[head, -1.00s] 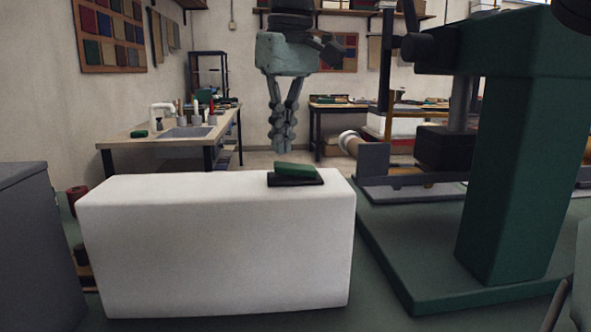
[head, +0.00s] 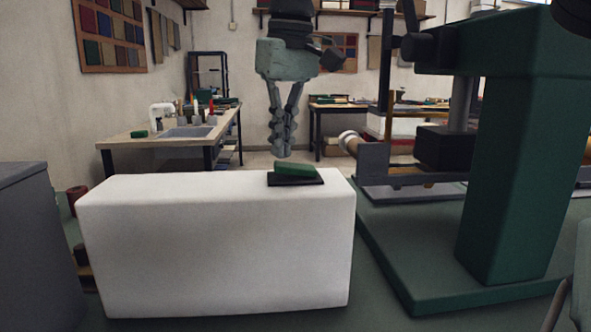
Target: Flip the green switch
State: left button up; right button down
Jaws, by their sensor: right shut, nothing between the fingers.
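The green switch (head: 296,170) is a rocker on a dark base plate (head: 310,182). It sits on top of a white block (head: 215,240), near the block's right end. The rocker looks tilted, with its left end higher. My right gripper (head: 282,153) hangs from above, pointing down, with its fingers together and empty. Its tips are just above the rocker's left end in the picture; whether they touch it cannot be told. My left gripper is not in view.
A large green press (head: 520,180) stands close on the right, on a green base. A grey cabinet (head: 40,250) is at the left edge. A workbench with a sink (head: 186,132) stands behind. The white block's top is clear left of the switch.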

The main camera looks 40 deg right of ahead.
aim_at(282, 164)
jog(key=shift+f, duration=0.85)
jog(key=shift+r, duration=3.55)
